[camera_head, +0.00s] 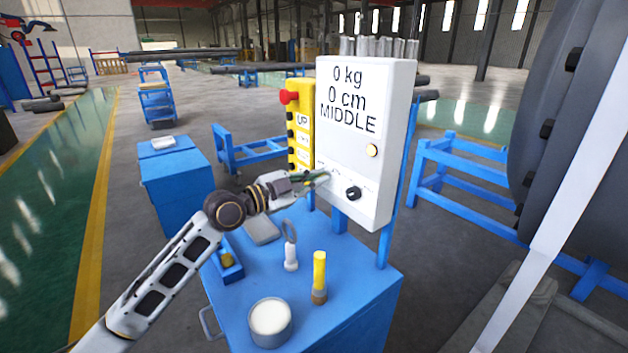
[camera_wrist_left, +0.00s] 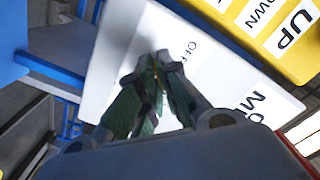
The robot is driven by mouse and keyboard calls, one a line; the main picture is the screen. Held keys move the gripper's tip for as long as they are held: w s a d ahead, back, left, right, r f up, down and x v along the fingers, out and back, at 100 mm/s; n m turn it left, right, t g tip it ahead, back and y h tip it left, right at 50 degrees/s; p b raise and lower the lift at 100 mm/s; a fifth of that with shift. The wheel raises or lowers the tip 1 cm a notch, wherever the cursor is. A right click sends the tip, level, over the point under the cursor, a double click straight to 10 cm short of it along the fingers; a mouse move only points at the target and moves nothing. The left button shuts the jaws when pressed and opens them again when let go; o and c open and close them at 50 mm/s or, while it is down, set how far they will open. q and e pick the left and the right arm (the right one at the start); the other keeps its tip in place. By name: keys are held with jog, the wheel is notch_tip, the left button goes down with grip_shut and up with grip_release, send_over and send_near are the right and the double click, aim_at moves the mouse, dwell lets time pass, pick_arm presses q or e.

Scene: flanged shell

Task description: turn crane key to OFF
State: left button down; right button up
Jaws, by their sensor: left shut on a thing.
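The white control panel (camera_head: 366,100) stands upright at the back of the blue cart and reads 0 kg, 0 cm, MIDDLE. My left gripper (camera_head: 317,178) reaches in from the left to the panel's lower left face. In the left wrist view my left gripper (camera_wrist_left: 160,66) has its green-padded fingers closed together at the white panel (camera_wrist_left: 120,55), beside the printed OFF label (camera_wrist_left: 189,48). It is shut on the crane key, which the fingertips almost wholly hide, so its angle cannot be told. My right gripper is not in view.
The yellow pendant (camera_head: 300,140) with a red button is close at left. The blue cart top (camera_head: 345,275) holds a yellow-handled tool (camera_head: 319,272) and a round tin (camera_head: 270,320).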

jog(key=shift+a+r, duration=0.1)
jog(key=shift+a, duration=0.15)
pick_arm(q)
jog(key=shift+n, duration=0.3)
jog(key=shift+r+n+p, duration=0.1)
jog(key=shift+n+p, duration=4.7)
jog(key=shift+n, duration=3.9)
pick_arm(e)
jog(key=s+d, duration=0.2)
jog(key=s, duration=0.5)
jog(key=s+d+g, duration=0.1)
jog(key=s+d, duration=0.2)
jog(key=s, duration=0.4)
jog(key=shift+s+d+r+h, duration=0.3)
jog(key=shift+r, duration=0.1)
